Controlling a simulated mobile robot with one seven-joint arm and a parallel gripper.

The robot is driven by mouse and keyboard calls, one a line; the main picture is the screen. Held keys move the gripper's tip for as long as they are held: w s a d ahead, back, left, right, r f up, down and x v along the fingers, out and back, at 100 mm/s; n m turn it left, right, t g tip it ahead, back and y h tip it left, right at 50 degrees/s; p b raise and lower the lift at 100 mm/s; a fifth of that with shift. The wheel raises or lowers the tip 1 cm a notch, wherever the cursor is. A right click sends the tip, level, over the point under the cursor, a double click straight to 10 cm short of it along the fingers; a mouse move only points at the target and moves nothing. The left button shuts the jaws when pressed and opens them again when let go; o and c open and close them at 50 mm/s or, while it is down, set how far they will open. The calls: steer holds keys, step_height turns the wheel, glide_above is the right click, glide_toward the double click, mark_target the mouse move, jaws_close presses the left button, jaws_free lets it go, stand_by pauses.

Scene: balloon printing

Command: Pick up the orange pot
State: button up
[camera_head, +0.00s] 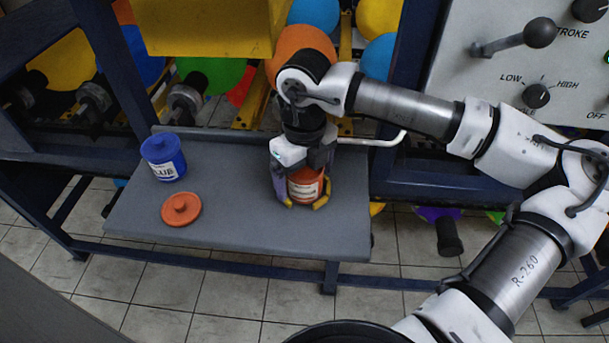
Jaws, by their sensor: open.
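The orange pot (305,187) stands upright on the grey shelf (240,225), towards its right end. It has a pale label on its front. My gripper (304,204) points down over the pot, with one finger on each side of it. The yellow fingertips show low beside the pot, near the shelf surface. The jaws are open around the pot; I cannot tell whether either finger touches it. The top of the pot is hidden under my gripper.
A blue pot (163,158) with a label stands at the shelf's left. An orange lid (181,209) lies in front of it. A pale handle bar (373,140) is behind my gripper at the right. A control panel (470,80) stands at the upper right. The shelf's middle is clear.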

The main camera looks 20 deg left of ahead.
steer(key=shift+c, duration=0.2)
steer(key=c, duration=1.2)
steer(key=shift+o, duration=0.2)
steer(key=shift+r, duration=0.1)
